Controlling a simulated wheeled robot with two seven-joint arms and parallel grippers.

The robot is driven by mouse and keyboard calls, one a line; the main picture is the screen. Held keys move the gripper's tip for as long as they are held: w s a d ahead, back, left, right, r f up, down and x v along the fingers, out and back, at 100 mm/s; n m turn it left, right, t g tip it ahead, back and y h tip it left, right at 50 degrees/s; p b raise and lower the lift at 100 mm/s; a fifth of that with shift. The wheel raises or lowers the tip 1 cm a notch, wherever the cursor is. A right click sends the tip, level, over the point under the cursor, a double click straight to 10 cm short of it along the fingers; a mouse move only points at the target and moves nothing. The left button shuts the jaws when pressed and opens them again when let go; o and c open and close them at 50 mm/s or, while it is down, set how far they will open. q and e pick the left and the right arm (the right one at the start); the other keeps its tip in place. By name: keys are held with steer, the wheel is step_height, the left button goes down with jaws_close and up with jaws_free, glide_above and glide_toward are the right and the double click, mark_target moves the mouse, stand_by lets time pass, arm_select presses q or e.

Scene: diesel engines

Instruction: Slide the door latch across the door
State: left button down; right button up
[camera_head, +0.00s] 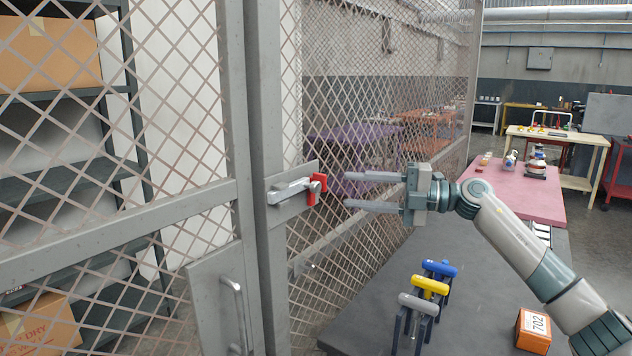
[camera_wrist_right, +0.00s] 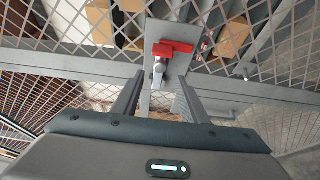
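The door latch (camera_head: 293,190) is a silver bar with red parts, mounted on a grey plate on the mesh door frame. In the right wrist view the latch's red part (camera_wrist_right: 172,48) shows ahead, beyond the fingertips, with the silver bar below it. The grey mesh door (camera_head: 120,235) fills the left of the head view, with a vertical handle (camera_head: 238,310) low down. My right gripper (camera_head: 346,190) is open and empty, a little right of the latch and apart from it. It also shows in the right wrist view (camera_wrist_right: 157,95). My left gripper is not in view.
A dark table (camera_head: 380,290) below my right arm holds clamps with blue, yellow and grey handles (camera_head: 428,288) and an orange box (camera_head: 533,330). A pink table (camera_head: 520,190) stands behind. Shelves with cardboard boxes (camera_head: 45,55) are behind the mesh.

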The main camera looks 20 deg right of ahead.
mark_target(319, 187)
steer(key=p+x, duration=0.3)
steer(key=x, duration=0.5)
steer(key=shift+w+a+r, duration=0.1)
steer(key=shift+a, duration=0.1)
steer(key=shift+w+a, duration=0.35)
steer(key=shift+a, duration=0.15)
jaws_close()
